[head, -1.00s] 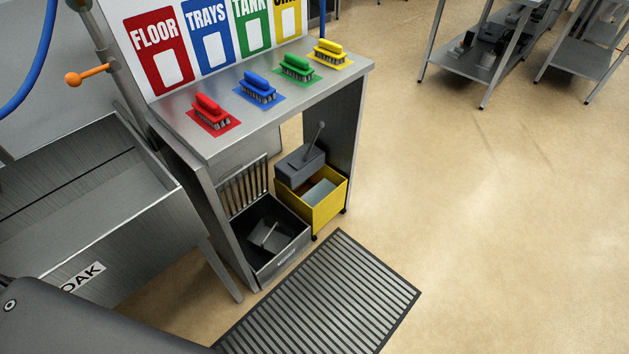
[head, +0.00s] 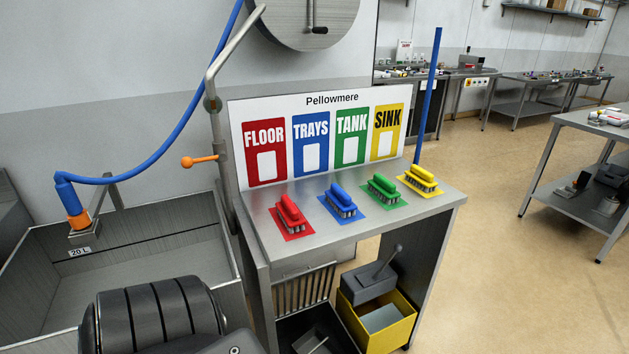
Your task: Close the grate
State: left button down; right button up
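A grey barred grate (head: 302,291) stands upright under the steel bench, at the back of a dark open bin (head: 290,328). The bars are raised, so the bin's top is uncovered. A grey object (head: 318,347) shows inside the bin; the bin's lower part is cut off by the bottom edge of the view. Neither of my grippers is in view. A dark rounded part at the lower left looks like my own arm.
A yellow bucket (head: 388,336) with a grey wringer (head: 372,283) stands right of the bin. Several brushes lie on the bench (head: 330,238) above. A steel sink (head: 150,248) is at the left. Open floor (head: 510,280) lies to the right.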

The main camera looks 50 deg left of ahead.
aim_at(313, 271)
jog(key=u, duration=0.05)
jog(key=i, duration=4.9)
jog(key=u, duration=2.75)
jog(key=i, duration=2.65)
jog(key=u, duration=2.75)
